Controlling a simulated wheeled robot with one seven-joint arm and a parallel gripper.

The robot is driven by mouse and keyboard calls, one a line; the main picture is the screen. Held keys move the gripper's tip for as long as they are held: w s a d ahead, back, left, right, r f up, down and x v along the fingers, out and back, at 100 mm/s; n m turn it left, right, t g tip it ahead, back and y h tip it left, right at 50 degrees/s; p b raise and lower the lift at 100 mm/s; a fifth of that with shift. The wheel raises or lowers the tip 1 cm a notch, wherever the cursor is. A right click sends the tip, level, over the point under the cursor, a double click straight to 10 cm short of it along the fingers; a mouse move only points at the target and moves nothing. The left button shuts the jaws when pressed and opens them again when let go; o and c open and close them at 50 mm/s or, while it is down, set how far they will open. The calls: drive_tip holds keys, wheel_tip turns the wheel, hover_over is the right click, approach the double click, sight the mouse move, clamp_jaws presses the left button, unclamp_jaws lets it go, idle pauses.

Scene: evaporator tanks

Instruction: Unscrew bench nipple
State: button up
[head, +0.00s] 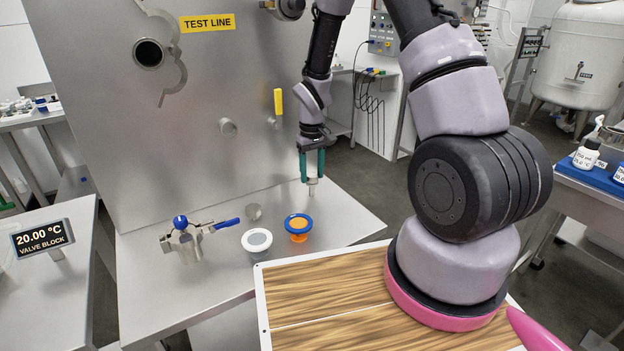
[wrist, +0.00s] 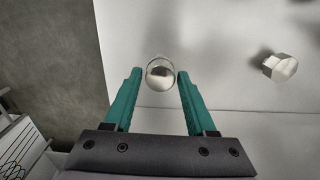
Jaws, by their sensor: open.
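A small silver metal fitting, which looks like the bench nipple (head: 312,187), stands near the right edge of the steel bench. My gripper (head: 312,166) points down over it with its green fingers apart. In the wrist view the nipple (wrist: 160,73) shows as a shiny round top between the two fingertips, with a gap at each side. My gripper (wrist: 157,78) is open and does not appear to touch it. The nipple's lower part is hard to make out.
A hexagonal metal piece (wrist: 279,67) lies right of the fingers in the wrist view. The bench (head: 345,208) also holds a valve with a blue handle (head: 186,238), a white-rimmed cup (head: 257,240) and a blue-rimmed orange piece (head: 298,224). The test line panel (head: 110,100) rises behind.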

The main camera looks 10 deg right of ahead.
drive_tip(key=m, duration=1.4)
drive_tip(key=shift+d+m, duration=0.1)
drive_tip(key=shift+m, duration=0.3)
clamp_jaws()
drive_tip(key=n, duration=0.3)
drive_tip(key=shift+n, duration=1.2)
drive_tip(key=n, duration=0.2)
drive_tip(key=shift+n, duration=1.5)
